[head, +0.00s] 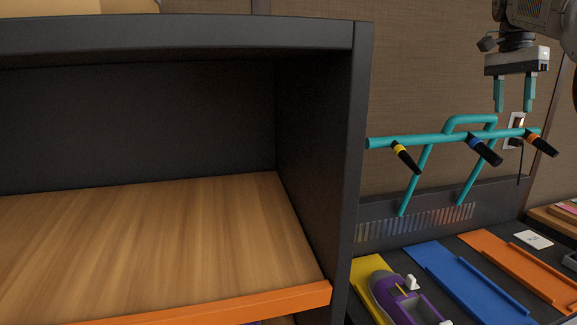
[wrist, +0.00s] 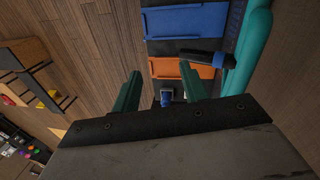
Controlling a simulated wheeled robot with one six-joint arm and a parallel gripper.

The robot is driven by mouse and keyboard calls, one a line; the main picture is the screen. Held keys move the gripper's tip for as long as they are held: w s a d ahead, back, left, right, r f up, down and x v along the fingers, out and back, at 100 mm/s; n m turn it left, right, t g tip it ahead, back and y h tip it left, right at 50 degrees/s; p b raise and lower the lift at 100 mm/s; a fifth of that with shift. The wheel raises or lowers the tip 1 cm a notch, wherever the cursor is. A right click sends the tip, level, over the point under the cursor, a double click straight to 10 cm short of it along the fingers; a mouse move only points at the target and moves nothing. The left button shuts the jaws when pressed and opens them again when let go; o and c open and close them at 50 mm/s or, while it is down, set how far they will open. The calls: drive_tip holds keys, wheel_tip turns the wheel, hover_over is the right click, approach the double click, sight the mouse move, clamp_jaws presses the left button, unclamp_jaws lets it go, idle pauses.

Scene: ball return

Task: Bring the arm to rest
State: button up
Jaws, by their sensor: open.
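My gripper (head: 514,94) hangs at the upper right in the head view, its two teal fingers pointing down and apart. Nothing shows between them. It is above the right part of a teal rack (head: 432,140) that carries several dark handles with coloured bands. In the wrist view the gripper (wrist: 158,88) shows its two fingers spread. An orange tray (wrist: 185,68) and a blue tray (wrist: 185,22) lie beyond the fingers, and a teal bar (wrist: 246,50) runs along the right.
A dark shelf unit with a wooden board (head: 150,240) fills the left of the head view. On the dark counter are a purple and grey device (head: 393,292), a blue tray (head: 465,280) and an orange tray (head: 520,268). Wooden floor (wrist: 90,40) shows in the wrist view.

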drive_tip(key=s+a+f+n+t, duration=0.1)
drive_tip(key=s+a+f+n, duration=0.3)
drive_tip(key=s+a+f, duration=0.3)
drive_tip(key=s+a+f+n+t, duration=0.1)
drive_tip(key=s+a+f+n, duration=0.4)
drive_tip(key=s, duration=1.1)
drive_tip(key=s+a+f+n+t, duration=0.1)
drive_tip(key=s+a+f+n, duration=0.3)
drive_tip(key=s+a+f, duration=0.6)
wheel_tip(320, 180, down, 2)
drive_tip(key=shift+s+a+f+y, duration=0.1)
drive_tip(key=shift+s+a+y, duration=0.25)
drive_tip(key=shift+s, duration=0.85)
idle(1.5)
